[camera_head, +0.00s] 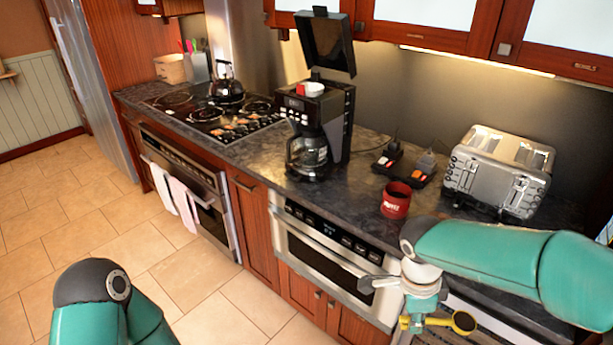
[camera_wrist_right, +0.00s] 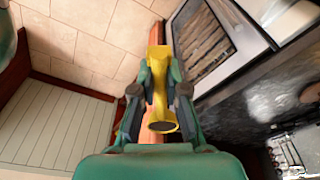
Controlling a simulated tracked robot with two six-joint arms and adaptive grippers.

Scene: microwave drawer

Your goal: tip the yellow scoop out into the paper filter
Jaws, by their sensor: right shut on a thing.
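The yellow scoop (camera_head: 463,322) is at the lower right of the head view, in front of the counter and below its top. My right gripper (camera_head: 416,318) is shut on its handle. In the right wrist view the scoop (camera_wrist_right: 157,65) lies between the two fingers (camera_wrist_right: 161,88), and its round end looks dark inside. The white paper filter (camera_head: 314,89) sits in the open top of the black coffee maker (camera_head: 338,115), far up and left of the scoop. My left arm shows at the lower left, but its gripper is out of view.
The coffee maker's lid (camera_head: 325,42) stands raised, with the glass pot (camera_head: 307,153) below. A red can (camera_head: 396,199) is on the counter between scoop and coffee maker. A silver toaster (camera_head: 497,170) and a black holder (camera_head: 404,165) stand right. A kettle (camera_head: 226,88) is on the stove.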

